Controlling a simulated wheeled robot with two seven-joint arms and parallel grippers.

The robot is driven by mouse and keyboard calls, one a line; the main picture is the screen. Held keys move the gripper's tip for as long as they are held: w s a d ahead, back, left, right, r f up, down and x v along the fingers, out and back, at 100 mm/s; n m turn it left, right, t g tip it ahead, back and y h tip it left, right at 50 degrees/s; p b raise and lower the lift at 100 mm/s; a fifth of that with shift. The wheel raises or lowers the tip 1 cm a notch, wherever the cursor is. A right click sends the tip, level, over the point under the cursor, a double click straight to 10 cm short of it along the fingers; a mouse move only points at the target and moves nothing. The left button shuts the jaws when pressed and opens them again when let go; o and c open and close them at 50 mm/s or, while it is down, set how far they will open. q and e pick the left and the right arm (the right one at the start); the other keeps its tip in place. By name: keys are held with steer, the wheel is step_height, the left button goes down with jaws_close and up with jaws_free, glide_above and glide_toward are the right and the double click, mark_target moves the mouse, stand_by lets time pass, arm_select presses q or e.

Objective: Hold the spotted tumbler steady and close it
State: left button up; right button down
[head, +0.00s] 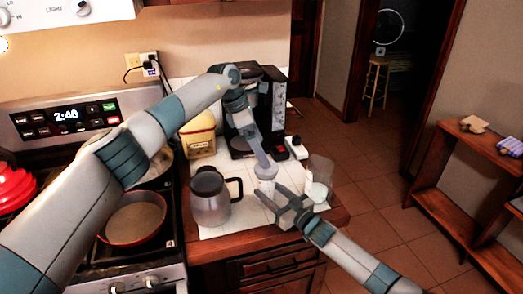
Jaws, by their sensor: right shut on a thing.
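A pale, small tumbler (267,187) stands on the white counter mat in the middle; its spots are too small to make out. My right gripper (279,200) comes in from the lower right and is shut on it, low on its side. A pale round piece (266,171), which looks like the lid, is at the tumbler's top; I cannot tell whether it is seated or just above. My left gripper (262,160) reaches down from above to this piece. Its fingers are too small and covered to show whether they are shut.
A grey pitcher with a dark handle (210,198) stands left of the tumbler, a clear container (319,178) close on the right. A black coffee maker (268,108) and a yellow tub (199,136) stand behind. The stove with a red-rimmed pan (134,220) is at left.

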arm_select(q)
steer(key=v, duration=1)
arm_select(e)
steer(key=c, duration=0.8)
jaws_free()
arm_select(q)
steer(key=shift+f+b, duration=1.95)
arm_select(e)
steer(key=v, duration=1.7)
steer(key=shift+d, duration=0.2)
steer(key=shift+s, duration=0.1)
